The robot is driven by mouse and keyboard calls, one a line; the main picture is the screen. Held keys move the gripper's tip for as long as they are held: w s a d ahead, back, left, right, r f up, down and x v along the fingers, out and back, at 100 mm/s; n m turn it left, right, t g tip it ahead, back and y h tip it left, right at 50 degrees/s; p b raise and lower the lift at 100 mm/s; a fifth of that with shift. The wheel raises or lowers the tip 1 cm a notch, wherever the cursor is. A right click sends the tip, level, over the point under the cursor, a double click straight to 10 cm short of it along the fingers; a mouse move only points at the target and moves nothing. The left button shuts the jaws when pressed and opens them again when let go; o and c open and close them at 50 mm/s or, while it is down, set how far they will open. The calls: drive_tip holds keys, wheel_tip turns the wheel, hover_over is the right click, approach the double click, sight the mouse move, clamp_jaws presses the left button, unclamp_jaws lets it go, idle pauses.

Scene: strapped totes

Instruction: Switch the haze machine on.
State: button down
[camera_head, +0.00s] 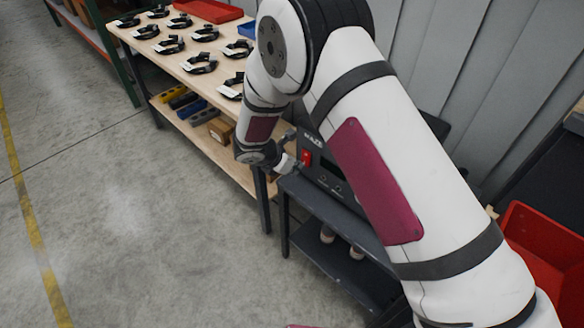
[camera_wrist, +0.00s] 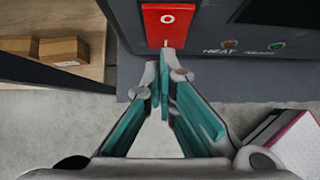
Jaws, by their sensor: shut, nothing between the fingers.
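The haze machine (camera_head: 312,136) is a dark box on a grey bench, mostly hidden behind my arm in the head view. Its red rocker switch (camera_head: 306,158) is on the front panel. In the wrist view the switch (camera_wrist: 167,22) fills the top middle, with a white circle above and a white line at its lower end. My gripper (camera_head: 297,163) is shut and empty in front of the panel. In the wrist view its fingertips (camera_wrist: 167,60) meet just at the switch's lower end, by the line. I cannot tell whether they touch it.
Two small lamps, one marked HEAT (camera_wrist: 229,44), sit right of the switch. The grey bench (camera_head: 330,215) has a lower shelf. A wooden table (camera_head: 190,75) with several black clamp-like items stands to the left. A red bin (camera_head: 540,240) is at right. The floor at left is clear.

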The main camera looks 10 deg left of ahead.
drive_tip(key=shift+w+d+f+b, duration=0.2)
drive_tip(key=shift+w+b, duration=0.05)
drive_tip(key=shift+b, duration=0.25)
drive_tip(key=shift+r, duration=0.2)
drive_tip(key=shift+r+p, duration=0.3)
drive_tip(key=shift+r, duration=0.35)
